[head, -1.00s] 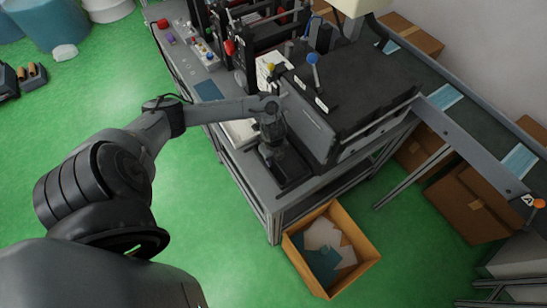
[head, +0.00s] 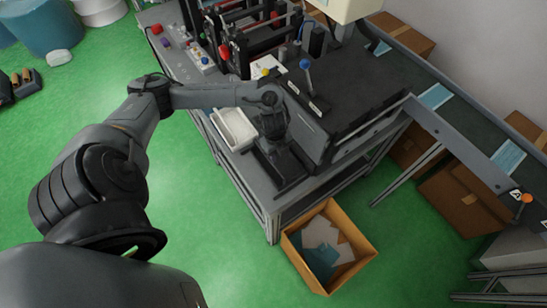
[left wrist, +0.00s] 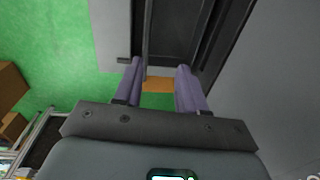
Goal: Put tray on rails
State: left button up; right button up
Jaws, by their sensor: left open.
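A white shallow tray (head: 234,128) sits at the near left edge of the grey table, just left of my left gripper (head: 280,148). Two dark rails (head: 290,176) run along the tabletop beside the machine's grey side wall, below and in front of the gripper. In the left wrist view the purple fingers of the left gripper (left wrist: 160,70) are apart with nothing between them. A dark rail channel (left wrist: 172,28) lies beyond the fingertips there. The tray cannot be made out in the left wrist view. My right gripper is not in view.
The black-topped machine (head: 345,75) stands right of the rails. A conveyor (head: 455,110) with blue masks runs to the right. An open cardboard box (head: 310,275) with scraps stands below the table's end.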

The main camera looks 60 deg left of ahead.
pick_arm(q)
jog(key=w+d+n+t+h, duration=0.15)
jog(key=d+t, duration=0.25)
jog(key=d, duration=1.5)
jog(key=s+d+r+n+t, duration=0.2)
jog(key=d+r+n, duration=0.1)
jog(key=d+n, duration=0.2)
jog(key=s+a+r+n+g+y, duration=0.1)
jog(key=s+a+r+n+g, duration=0.1)
jog(key=s+a+n, duration=0.3)
jog(key=s+n+g, duration=0.1)
jog(key=s+n, duration=0.2)
jog(key=s, duration=0.3)
jog(key=shift+a+r+n+y, duration=0.3)
jog(key=shift+n+y, duration=0.05)
notch_tip(320, 180, up, 10)
jog(key=p, duration=1)
jog(key=shift+r+p, duration=0.25)
jog(key=shift+p, duration=0.1)
